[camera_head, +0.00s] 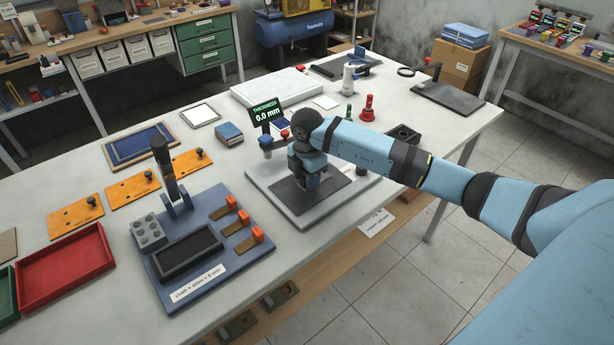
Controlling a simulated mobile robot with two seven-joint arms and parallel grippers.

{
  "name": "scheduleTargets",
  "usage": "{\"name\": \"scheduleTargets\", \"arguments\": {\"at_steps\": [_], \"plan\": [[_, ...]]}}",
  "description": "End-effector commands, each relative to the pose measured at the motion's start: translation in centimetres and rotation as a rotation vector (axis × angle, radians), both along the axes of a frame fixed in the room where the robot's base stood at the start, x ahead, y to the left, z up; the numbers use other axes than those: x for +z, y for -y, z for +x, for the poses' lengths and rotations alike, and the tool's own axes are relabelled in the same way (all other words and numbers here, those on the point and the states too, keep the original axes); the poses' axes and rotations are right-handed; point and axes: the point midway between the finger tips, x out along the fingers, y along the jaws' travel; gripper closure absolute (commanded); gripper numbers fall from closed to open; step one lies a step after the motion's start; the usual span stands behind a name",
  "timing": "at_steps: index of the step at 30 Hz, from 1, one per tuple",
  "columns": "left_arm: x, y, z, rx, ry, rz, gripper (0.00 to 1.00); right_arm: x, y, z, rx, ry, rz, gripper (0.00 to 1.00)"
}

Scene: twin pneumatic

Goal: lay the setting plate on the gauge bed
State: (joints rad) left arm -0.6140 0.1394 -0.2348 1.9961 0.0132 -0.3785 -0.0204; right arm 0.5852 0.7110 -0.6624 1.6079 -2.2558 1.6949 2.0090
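The gauge bed (337,198) is a light grey slab with a dark inset pad, near the table's middle front edge. A thickness display (265,112) behind it reads 0.0 mm. My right gripper (309,188) points down over the dark pad, low and close to it. Its fingertips are mostly hidden by the wrist, so I cannot tell its opening or whether it holds anything. Three orange plates with dark knobs lie at the left: front (75,215), middle (132,189) and back (191,161). I cannot tell which thing is the setting plate. My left gripper is not in view.
A blue clamp fixture (255,240) with an upright black lever stands left of the bed. Red (65,268) and green trays lie at the far left. A red stamp-like piece (367,108) and a dark block (403,134) stand behind the arm.

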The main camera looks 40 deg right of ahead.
Motion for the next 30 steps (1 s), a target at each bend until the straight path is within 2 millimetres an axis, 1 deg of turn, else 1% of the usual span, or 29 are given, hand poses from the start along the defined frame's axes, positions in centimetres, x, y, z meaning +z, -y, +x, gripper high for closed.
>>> {"name": "scheduleTargets", "arguments": {"at_steps": [9, 13, 17, 24, 27, 30], "plan": [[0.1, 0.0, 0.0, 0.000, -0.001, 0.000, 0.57, 0.2, 0.0, 0.0, 0.000, 0.000, 0.000, 0.49], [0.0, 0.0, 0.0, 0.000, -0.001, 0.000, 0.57, 1.0, 0.0, 0.1, 0.000, 0.002, 0.000, 0.49], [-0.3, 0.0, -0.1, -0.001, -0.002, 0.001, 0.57, 3.2, 0.1, 0.1, 0.001, 0.004, -0.002, 0.49], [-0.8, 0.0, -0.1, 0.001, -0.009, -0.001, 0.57, 8.4, 0.1, 0.1, 0.000, 0.004, -0.002, 0.49], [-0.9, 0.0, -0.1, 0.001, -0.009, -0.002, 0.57, 10.2, 0.0, 0.0, 0.000, 0.003, -0.001, 0.49], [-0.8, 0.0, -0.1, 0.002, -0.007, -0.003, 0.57, 11.4, 0.0, 0.1, 0.000, 0.002, 0.000, 0.49]]}}
